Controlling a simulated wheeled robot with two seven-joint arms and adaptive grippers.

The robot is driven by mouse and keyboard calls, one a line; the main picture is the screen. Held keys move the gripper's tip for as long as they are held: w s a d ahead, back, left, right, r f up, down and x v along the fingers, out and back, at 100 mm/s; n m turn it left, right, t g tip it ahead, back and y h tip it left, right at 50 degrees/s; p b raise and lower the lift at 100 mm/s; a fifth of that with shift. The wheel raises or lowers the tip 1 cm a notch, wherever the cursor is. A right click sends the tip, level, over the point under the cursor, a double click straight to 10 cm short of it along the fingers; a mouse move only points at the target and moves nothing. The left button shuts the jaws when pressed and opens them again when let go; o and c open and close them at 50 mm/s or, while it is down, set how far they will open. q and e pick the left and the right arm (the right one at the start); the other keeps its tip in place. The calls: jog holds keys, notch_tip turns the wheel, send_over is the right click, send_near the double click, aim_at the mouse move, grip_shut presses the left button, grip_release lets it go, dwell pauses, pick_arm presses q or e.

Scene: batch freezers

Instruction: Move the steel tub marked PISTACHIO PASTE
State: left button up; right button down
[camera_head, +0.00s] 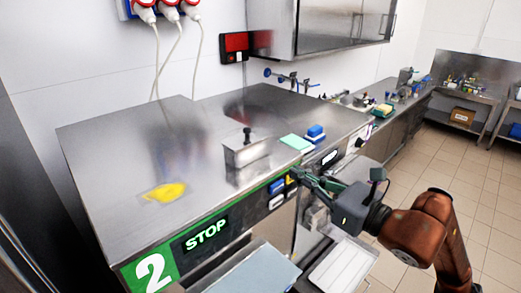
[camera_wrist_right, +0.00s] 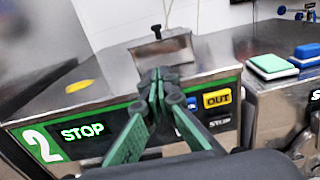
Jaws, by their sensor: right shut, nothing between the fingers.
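A steel tub (camera_head: 246,153) with a dark knob on its lid stands upright on the steel counter top of the machine numbered 2. It also shows in the right wrist view (camera_wrist_right: 165,52), partly hidden behind my fingertips. I cannot read any PISTACHIO PASTE mark on it. My right gripper (camera_head: 301,177) is shut and empty, at the front edge of the machine, to the right of the tub and nearer to me. In the right wrist view its green fingers (camera_wrist_right: 156,82) meet in front of the tub. My left gripper is not in view.
A yellow smear (camera_head: 165,192) lies on the counter left of the tub. A green pad (camera_head: 296,142) and a blue item (camera_head: 316,132) lie to its right. The front panel with the STOP sign (camera_head: 206,234) is below the counter edge. The counter behind the tub is mostly clear.

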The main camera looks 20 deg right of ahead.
aim_at(255, 149)
jog(key=p+x, duration=0.5)
jog(key=x, duration=0.7)
jog(key=shift+d+r, duration=0.1)
jog(key=shift+w, duration=0.45)
